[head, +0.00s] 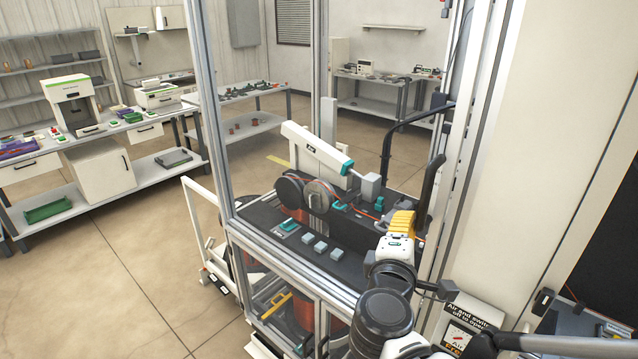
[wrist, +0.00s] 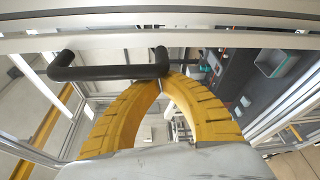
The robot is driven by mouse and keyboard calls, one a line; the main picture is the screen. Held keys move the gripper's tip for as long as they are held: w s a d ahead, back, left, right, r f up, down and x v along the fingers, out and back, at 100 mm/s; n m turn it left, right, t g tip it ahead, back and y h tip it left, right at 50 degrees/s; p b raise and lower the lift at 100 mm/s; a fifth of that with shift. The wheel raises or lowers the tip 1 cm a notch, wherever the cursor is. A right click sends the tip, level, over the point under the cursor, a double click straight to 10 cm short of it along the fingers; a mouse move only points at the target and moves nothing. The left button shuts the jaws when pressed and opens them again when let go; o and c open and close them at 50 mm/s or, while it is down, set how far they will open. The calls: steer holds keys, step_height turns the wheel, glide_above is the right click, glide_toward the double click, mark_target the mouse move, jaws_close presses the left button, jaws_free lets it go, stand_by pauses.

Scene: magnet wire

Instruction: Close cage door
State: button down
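The cage (head: 205,120) is a tall aluminium-framed enclosure. Its near side is open, and my arm reaches in front of it. A black bar handle (head: 430,190) stands upright by the right-hand frame, close beside my gripper. In the wrist view a black handle (wrist: 110,72) is fixed to a pale frame bar and crosses just beyond the fingertips. My gripper (head: 403,222) has yellow ribbed fingers. In the wrist view my gripper (wrist: 163,80) shows its fingers arched together, tips meeting at the handle's right end. No handle shows in the gap between them; whether the tips touch it is unclear.
Inside the cage, a dark bench (head: 270,228) carries a white winding machine (head: 312,148) with spools and small grey blocks. A second black bar (head: 386,150) stands behind. A white wall panel (head: 540,150) fills the right. Clear floor (head: 110,270) lies at left.

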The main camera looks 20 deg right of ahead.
steer(key=shift+s+d+p, duration=0.15)
steer(key=shift+s+d, duration=0.1)
steer(key=shift+s, duration=0.3)
steer(key=shift+s+d+p, duration=0.15)
steer(key=shift+s+d, duration=0.05)
steer(key=shift+s, duration=0.3)
steer(key=shift+w+f, duration=0.1)
